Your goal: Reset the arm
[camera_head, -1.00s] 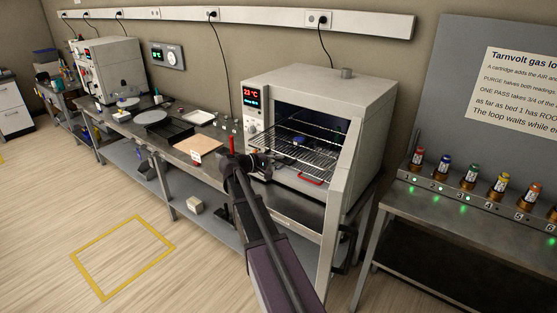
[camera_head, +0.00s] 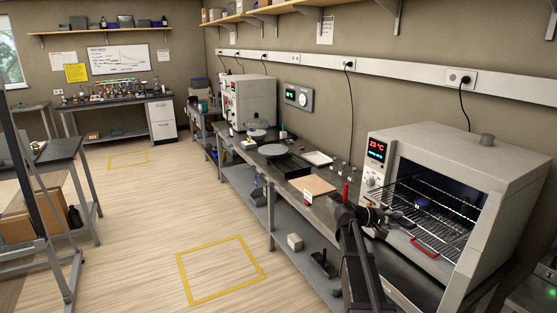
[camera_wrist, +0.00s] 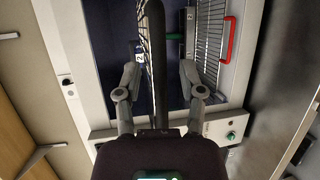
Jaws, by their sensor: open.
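My gripper (camera_head: 376,219) is in front of the open oven (camera_head: 500,178) on the right, at about rack height. My dark arm reaches up to it from the bottom edge. In the wrist view my gripper (camera_wrist: 160,78) has its two grey fingers spread apart. A dark upright bar shows between them; I cannot tell what it is or how far away. The wire rack (camera_wrist: 211,35) and its red handle (camera_wrist: 229,40) lie right of the fingers. No held object is clear.
A small dark blue item (camera_head: 422,204) sits on the rack. The bench left of the oven carries a tan board (camera_head: 312,186), a black tray (camera_head: 287,167) and a white tray (camera_head: 318,158). The floor around the yellow outline (camera_head: 222,270) is clear.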

